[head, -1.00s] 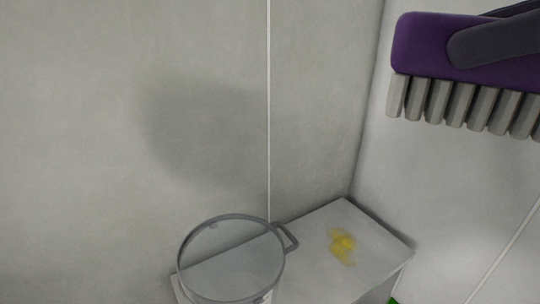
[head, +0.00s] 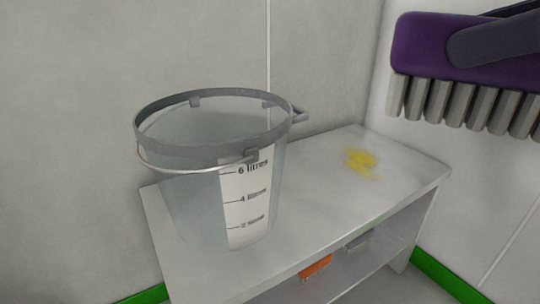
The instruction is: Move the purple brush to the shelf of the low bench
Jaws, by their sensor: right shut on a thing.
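The purple brush (head: 425,45) with thick grey bristles is at the upper right of the head view, close to the camera, bristles down. My right gripper (head: 495,40) is shut on it; a dark finger lies across its purple body, and the rest is cut off by the picture's edge. The low bench (head: 305,240) is a pale unit below, in the corner of the walls. Its shelf (head: 375,285) shows under the top, partly hidden by the top. The brush is held up, apart from the bench. My left gripper is not in view.
A clear bucket (head: 195,205) with a grey rim and litre marks stands on the bench top's left part. A yellow smear (head: 361,161) lies on the top's right part. An orange item (head: 316,266) and a grey item (head: 358,240) show under the top. Walls close off the back.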

